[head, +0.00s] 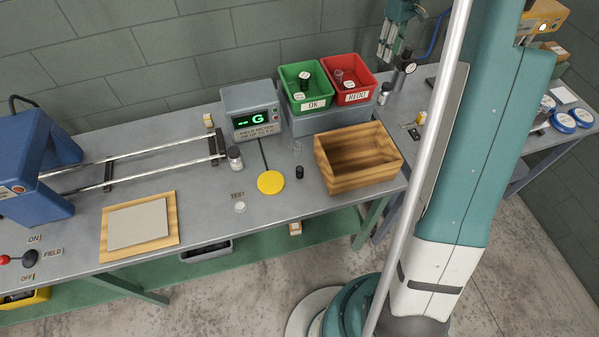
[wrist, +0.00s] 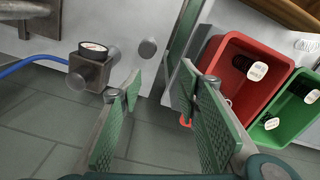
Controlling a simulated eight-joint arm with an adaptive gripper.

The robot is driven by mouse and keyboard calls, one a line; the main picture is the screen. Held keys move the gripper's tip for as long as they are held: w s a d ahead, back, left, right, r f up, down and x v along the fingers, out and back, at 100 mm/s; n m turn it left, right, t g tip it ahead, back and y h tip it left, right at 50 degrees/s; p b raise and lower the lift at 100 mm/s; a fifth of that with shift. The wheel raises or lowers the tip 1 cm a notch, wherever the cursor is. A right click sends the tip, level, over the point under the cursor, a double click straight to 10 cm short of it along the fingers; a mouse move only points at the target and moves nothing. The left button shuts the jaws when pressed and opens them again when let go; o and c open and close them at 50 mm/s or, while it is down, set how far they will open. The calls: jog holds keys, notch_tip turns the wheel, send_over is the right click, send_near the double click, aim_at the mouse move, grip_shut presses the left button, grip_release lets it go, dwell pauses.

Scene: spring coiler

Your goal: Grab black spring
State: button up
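A small black coil-like piece (head: 299,172) stands on the grey bench between the yellow disc and the wooden box; it is too small to be sure it is a spring. Another dark piece (head: 304,80) with a white tag is in the green OK bin (head: 294,104); the bin also shows at the right of the wrist view (wrist: 270,134). My gripper (head: 387,52) hangs at the back of the bench, right of the red bin, well away from the black piece on the bench. In the wrist view its green-padded fingers (wrist: 160,88) are apart with nothing between them.
The red REDO bin (head: 355,98) adjoins the green bin.

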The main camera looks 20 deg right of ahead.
jog(key=s+a+n, duration=0.2)
jog(key=s+a, duration=0.1)
jog(key=a, duration=0.5)
jog(key=s+a+r+n+b, duration=0.1)
jog(key=s+a+n, duration=0.1)
jog(key=a, duration=0.7)
jog(key=s+a+r+n, duration=0.1)
jog(key=s+a, duration=0.3)
jog(key=a, duration=0.4)
jog(key=shift+s+a+n, duration=0.3)
jog(key=shift+a+n, duration=0.05)
jog(key=shift+n, duration=0.15)
jog(key=s+a+n+b, duration=0.1)
jog(key=s+a+n, duration=0.2)
jog(key=s+a, duration=0.6)
jog(key=n, duration=0.3)
send_over(300, 168)
notch_tip(300, 168, down, 14)
jog(key=shift+f+b, duration=0.1)
jog(key=shift+b, duration=0.3)
jog(key=shift+f, duration=0.45)
jog(key=shift+f, duration=1.25)
